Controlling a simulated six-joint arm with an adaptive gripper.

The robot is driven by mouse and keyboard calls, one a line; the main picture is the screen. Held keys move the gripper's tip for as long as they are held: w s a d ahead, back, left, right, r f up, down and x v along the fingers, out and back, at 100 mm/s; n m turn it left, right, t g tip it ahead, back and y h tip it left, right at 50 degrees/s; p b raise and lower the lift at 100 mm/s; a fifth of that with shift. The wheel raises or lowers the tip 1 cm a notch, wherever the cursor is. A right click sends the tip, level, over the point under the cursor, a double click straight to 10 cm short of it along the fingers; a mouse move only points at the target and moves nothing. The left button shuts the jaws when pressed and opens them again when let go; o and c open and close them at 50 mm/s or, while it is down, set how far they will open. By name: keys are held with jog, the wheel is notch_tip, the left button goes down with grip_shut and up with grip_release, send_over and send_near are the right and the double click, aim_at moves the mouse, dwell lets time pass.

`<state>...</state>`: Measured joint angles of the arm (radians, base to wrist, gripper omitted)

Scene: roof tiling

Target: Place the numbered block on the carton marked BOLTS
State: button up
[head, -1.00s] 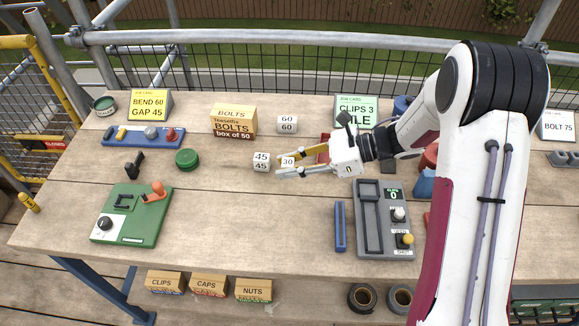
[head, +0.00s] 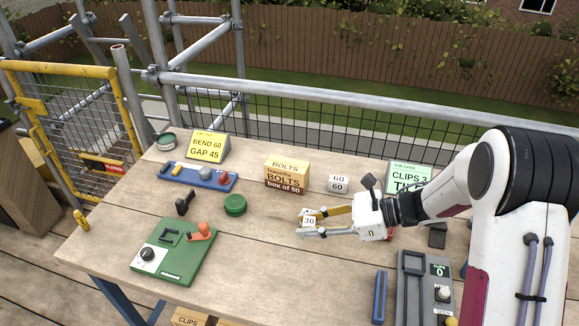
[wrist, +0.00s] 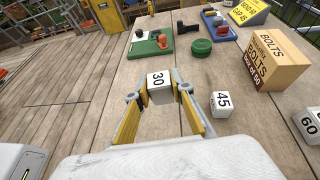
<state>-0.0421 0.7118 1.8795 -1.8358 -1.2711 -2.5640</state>
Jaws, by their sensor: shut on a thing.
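The BOLTS carton (head: 287,178) is a tan box standing on the bench, back and left of my gripper; in the wrist view the carton (wrist: 262,62) is at the right. My gripper (head: 311,223) is shut on a white block numbered 30 (head: 309,222), which also shows between the fingertips (wrist: 158,93) in the wrist view as the 30 block (wrist: 158,83). I cannot tell how far the block is above the bench. A white 45 block (wrist: 221,104) stands to its right in the wrist view; in the head view it is mostly hidden behind the held block.
A 60 block (head: 338,184) stands right of the carton. Bare bench (head: 270,235) lies between the tin and my gripper.

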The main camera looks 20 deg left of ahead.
jog(key=w+a+r+m+t, duration=0.3)
jog(key=w+a+r+t, duration=0.15)
jog(key=w+a, duration=0.85)
jog(key=w+r+m+t+h, duration=0.4)
jog(key=w+m+t, duration=0.2)
jog(key=w, duration=0.6)
jog(key=shift+d+m, duration=0.4)
jog(key=shift+m, duration=0.2)
jog(key=shift+r, duration=0.1)
send_over(287, 164)
jog(key=shift+f, duration=3.1)
jog(key=shift+f, duration=0.15)
jog(key=shift+f, duration=1.75)
